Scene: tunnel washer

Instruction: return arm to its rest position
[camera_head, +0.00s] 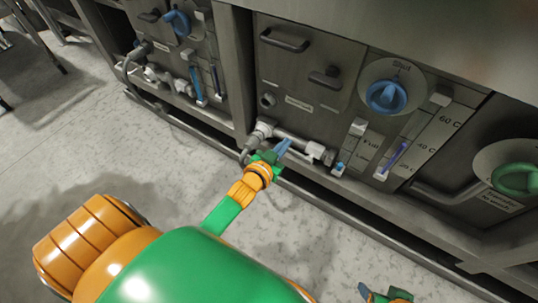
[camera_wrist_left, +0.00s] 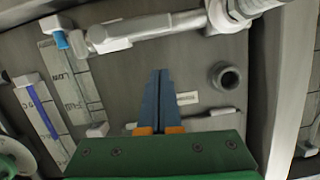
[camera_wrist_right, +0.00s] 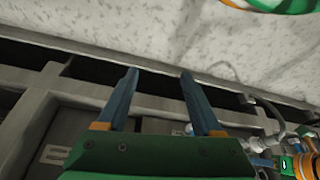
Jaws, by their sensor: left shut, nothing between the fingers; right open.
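My left gripper (camera_head: 282,148) reaches out to the washer's middle panel, by the white pipe (camera_head: 290,140) along its lower edge. In the left wrist view its blue fingers (camera_wrist_left: 160,75) are shut together with nothing between them, in front of the grey panel. The white pipe (camera_wrist_left: 150,28) crosses the top of that view; I cannot tell whether the gripper touches anything. My right gripper (camera_head: 381,293) only just shows at the bottom edge of the head view. In the right wrist view its fingers (camera_wrist_right: 159,75) are apart and empty, above the washer's base and floor.
The middle panel carries a blue knob (camera_head: 387,96), a purple-marked slider (camera_head: 396,157), a small blue slider (camera_head: 340,168) and a handle (camera_head: 284,41). A green knob (camera_head: 516,179) is at the right. A base rail (camera_head: 345,220) runs along the front. The speckled floor (camera_head: 150,165) is clear.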

